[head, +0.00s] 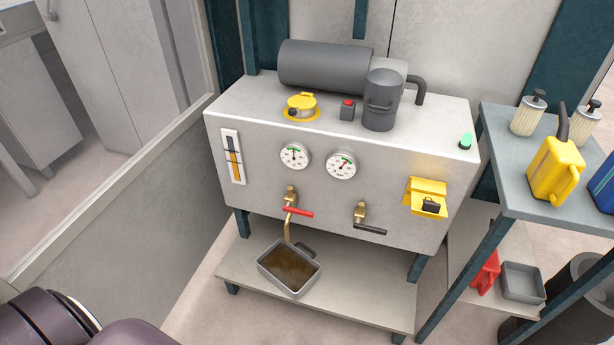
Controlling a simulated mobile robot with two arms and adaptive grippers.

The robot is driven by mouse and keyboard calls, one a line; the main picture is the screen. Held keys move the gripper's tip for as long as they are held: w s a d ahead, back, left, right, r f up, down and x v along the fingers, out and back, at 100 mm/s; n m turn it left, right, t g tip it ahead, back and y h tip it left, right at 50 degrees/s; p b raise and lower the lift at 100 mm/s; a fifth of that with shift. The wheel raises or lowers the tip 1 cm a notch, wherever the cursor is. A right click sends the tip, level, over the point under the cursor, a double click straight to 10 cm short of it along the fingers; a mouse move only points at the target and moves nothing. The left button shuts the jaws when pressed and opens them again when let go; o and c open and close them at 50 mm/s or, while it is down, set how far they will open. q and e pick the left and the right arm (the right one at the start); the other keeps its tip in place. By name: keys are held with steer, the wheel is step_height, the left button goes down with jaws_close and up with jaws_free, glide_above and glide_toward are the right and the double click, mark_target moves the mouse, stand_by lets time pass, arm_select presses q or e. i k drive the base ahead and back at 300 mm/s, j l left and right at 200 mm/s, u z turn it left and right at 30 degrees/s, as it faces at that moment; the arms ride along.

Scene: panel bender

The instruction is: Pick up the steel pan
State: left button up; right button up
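A grey steel pan (288,271) holding brown liquid sits on the low shelf below the machine, under the left brass tap (291,196) with the red lever. A thin tan pipe or stream runs from that tap down to the pan; I cannot tell which. A dark handle shows at the pan's back right edge. A second grey pan (523,283), seemingly empty, is on the lower shelf of the right table. Part of my arm shows at the bottom left, away from both pans. Neither gripper is in view.
The low shelf (350,296) is clear right of the filled pan. The right brass tap (361,211) has a black lever. A red container (487,272) stands beside the second pan. A yellow can (556,168) stands on the right table (500,135). A dark bin stands at bottom right.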

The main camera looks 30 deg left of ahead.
mark_target(290, 270)
steer(key=u, duration=1)
